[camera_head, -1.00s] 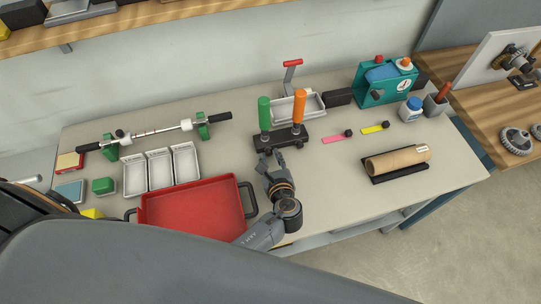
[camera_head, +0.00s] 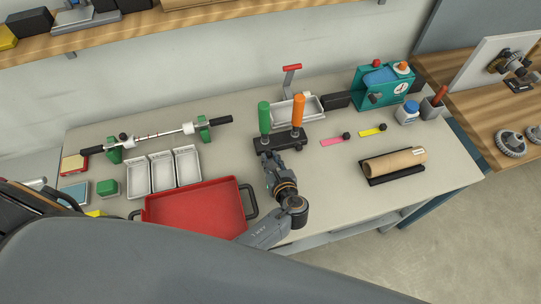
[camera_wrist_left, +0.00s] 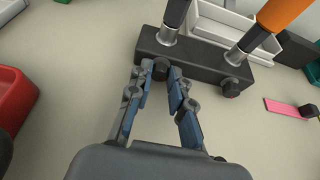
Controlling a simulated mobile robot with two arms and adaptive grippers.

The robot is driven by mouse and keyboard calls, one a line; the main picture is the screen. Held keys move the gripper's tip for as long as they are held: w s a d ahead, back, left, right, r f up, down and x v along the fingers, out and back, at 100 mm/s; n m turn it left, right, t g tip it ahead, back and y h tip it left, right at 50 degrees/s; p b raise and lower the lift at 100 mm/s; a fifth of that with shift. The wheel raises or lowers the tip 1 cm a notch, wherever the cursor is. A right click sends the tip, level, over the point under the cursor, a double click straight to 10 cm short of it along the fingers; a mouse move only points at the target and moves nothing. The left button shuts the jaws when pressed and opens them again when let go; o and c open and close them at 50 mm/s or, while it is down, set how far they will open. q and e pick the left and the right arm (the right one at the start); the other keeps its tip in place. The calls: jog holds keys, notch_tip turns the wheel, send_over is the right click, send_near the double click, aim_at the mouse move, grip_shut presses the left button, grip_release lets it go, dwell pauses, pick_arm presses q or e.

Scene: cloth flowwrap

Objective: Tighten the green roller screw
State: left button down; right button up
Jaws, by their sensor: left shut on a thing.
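The green roller (camera_head: 264,117) and the orange roller (camera_head: 298,110) stand upright in a dark block (camera_head: 282,141) on the bench. The block (camera_wrist_left: 200,55) fills the upper middle of the left wrist view. The green roller screw (camera_wrist_left: 161,69), a dark knob, sticks out of the block's front below the left roller. My left gripper (camera_head: 268,158) is at the block's front left. Its fingertips (camera_wrist_left: 161,75) lie either side of the green roller screw and are shut on it. A second dark screw (camera_wrist_left: 231,88) sits below the orange roller. My right gripper is not in view.
A red tray (camera_head: 195,209) lies left of my left arm, with three white trays (camera_head: 163,171) behind it. Pink (camera_head: 332,141) and yellow (camera_head: 371,132) strips lie right of the block. A cardboard roll (camera_head: 394,164) is further right. A white tray (camera_head: 300,106) stands behind.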

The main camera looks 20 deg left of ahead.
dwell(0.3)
pick_arm(q)
jog(key=c, duration=1.5)
grip_release()
jog(key=v, duration=1.2)
jog(key=shift+d+f, duration=0.1)
jog(key=shift+d, duration=0.05)
